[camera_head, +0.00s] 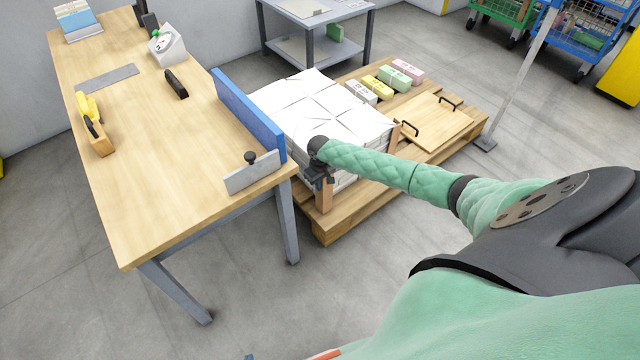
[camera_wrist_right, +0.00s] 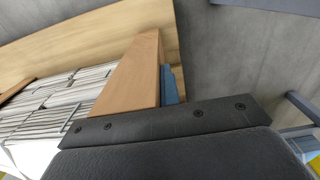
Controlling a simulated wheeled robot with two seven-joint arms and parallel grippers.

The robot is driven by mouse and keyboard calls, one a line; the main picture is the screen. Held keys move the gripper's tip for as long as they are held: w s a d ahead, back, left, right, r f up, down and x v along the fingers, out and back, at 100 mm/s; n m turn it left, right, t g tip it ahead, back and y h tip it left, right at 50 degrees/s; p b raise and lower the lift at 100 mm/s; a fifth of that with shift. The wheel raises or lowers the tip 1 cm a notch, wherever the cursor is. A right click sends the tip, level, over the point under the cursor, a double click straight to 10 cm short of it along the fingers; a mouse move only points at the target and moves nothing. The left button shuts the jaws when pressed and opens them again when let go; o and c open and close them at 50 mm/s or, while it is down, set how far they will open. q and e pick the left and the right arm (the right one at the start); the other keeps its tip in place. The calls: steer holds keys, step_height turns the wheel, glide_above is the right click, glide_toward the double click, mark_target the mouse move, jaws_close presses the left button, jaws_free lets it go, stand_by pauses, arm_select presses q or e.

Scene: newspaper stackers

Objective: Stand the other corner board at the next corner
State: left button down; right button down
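A brown wooden corner board (camera_head: 325,196) stands upright at the near corner of the white newspaper stack (camera_head: 345,112), just above or on the pallet. My right gripper (camera_head: 319,174) is at its upper part and appears shut on it; the fingers are mostly hidden. In the right wrist view the board (camera_wrist_right: 135,75) runs out from under the dark gripper body, close beside the layered paper edges (camera_wrist_right: 60,105). Another brown corner board (camera_head: 394,132) shows as a narrow strip at the stack's right corner, partly behind my forearm. My left gripper is not in view.
The pallet (camera_head: 350,222) also carries wrapped bundles (camera_head: 378,85) and a wooden board with black handles (camera_head: 432,122). The wooden table (camera_head: 150,190), with a blue upright panel (camera_head: 245,108), stands close left of the stack. The floor in front is clear.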

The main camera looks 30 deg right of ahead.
steer(key=shift+f, duration=0.2)
steer(key=c, duration=1.5)
jaws_free()
steer(key=shift+c, duration=0.2)
steer(key=shift+r+p, duration=0.45)
steer(key=shift+r, duration=3.45)
